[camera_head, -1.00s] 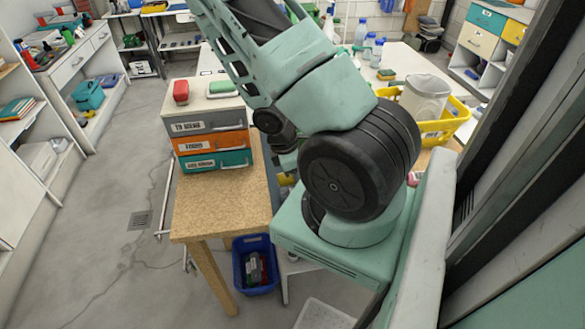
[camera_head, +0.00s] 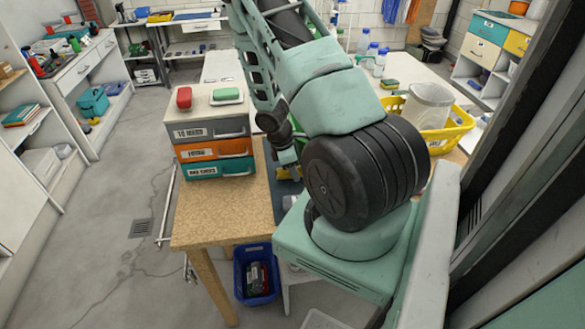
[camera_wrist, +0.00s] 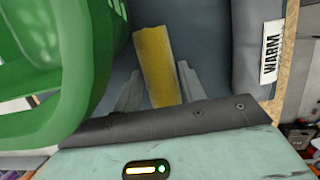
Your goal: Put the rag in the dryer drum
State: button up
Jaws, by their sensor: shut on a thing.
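My gripper (camera_wrist: 159,78) shows in the wrist view, its two pale fingers on either side of a yellow strip (camera_wrist: 156,60). The gripper is shut on this strip, which looks like the rag. A large green rounded thing with an open rim (camera_wrist: 110,70) fills the left of the wrist view, close beside the gripper. It may be the dryer drum, but I cannot tell. In the head view my arm hides most of this area. A bit of green shows behind the arm, and a small yellow patch (camera_head: 288,173) shows below it.
A grey piece with a WARM label (camera_wrist: 271,52) stands right of the gripper. A drawer unit (camera_head: 213,150) stands on the wooden table (camera_head: 222,215), left of my arm. A yellow basket (camera_head: 447,138) holds a pale container on the right. A blue bin (camera_head: 240,275) is below.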

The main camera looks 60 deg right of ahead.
jog(key=shift+w+d+f, duration=0.3)
jog(key=shift+d+f, duration=0.1)
jog(key=shift+f, duration=0.15)
jog(key=shift+f, duration=0.2)
jog(key=o, duration=1)
jog(key=shift+c, duration=0.2)
jog(key=shift+r, duration=0.2)
